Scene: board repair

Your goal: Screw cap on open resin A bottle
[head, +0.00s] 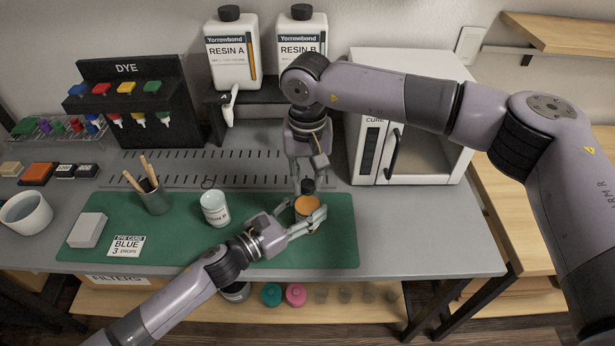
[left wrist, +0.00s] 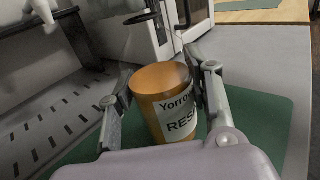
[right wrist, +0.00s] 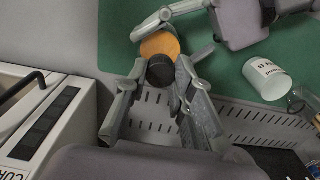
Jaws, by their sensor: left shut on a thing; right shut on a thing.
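An orange bottle (head: 306,206) stands upright over the front right part of the green mat. Its white label, partly hidden, shows "RES" in the left wrist view (left wrist: 165,98). My left gripper (head: 306,218) is shut around the bottle's body, a finger on each side. A black cap (head: 308,186) is between the fingertips of my right gripper (head: 307,183), which comes down from above. In the right wrist view the cap (right wrist: 161,72) overlaps the edge of the bottle's orange top (right wrist: 160,45). Whether cap and bottle touch cannot be told.
A white labelled jar (head: 215,208) stands left of my left gripper on the green mat (head: 340,245). A tool cup (head: 154,201), a grey block (head: 87,230) and a "BLUE 3 drops" card (head: 127,246) are further left. The white curing oven (head: 430,150) stands at the right.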

